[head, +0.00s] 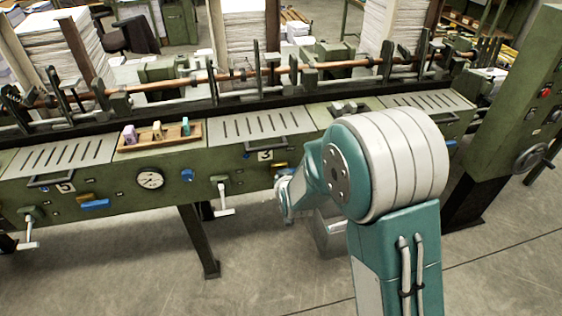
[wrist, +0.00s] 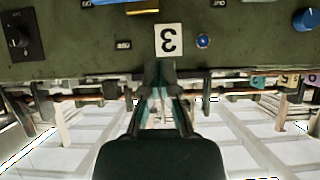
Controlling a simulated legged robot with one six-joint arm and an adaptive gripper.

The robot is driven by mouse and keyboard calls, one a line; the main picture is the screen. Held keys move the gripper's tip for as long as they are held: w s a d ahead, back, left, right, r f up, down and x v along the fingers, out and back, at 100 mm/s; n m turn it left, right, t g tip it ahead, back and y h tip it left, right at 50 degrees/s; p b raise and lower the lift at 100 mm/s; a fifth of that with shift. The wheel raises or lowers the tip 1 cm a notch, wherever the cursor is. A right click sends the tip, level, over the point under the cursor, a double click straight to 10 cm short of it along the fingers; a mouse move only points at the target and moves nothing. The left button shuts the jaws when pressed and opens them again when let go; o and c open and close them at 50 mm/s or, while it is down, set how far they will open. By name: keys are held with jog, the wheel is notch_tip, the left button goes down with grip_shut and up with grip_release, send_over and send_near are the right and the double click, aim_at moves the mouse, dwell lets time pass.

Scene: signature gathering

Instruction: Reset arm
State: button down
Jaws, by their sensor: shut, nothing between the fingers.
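My gripper (wrist: 160,78) shows in the wrist view, with its two fingers together and nothing between them. The gripper fingers are not clear there.
A wooden tray (head: 186,136) with small coloured blocks lies on the machine top. Crank handles (head: 222,200) stick out from its front. Tall paper stacks (head: 245,38) stand behind. A green cabinet (head: 515,110) stands at the right. The grey floor (head: 110,270) in front is largely clear.

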jog(key=s+d+r+m+g+h, duration=0.1)
jog(key=s+d+r, duration=0.4)
jog(key=r, duration=0.2)
jog(key=s+d+r+g, duration=0.1)
jog(key=s+d+r, duration=0.3)
jog(key=r, duration=0.3)
jog(key=s+d+r+g, duration=0.1)
jog(key=s+d+r, duration=0.1)
jog(key=s, duration=0.5)
jog(key=s+d+r+m+g+h, duration=0.1)
jog(key=s+d, duration=0.2)
jog(key=s, duration=0.5)
jog(key=s+d+r+m+g+h, duration=0.1)
jog(key=s+d+r, duration=0.1)
jog(key=s, duration=0.5)
jog(key=shift+s+d+r+g, duration=0.15)
jog(key=shift+d+r+g, duration=0.2)
jog(key=shift+d, duration=0.45)
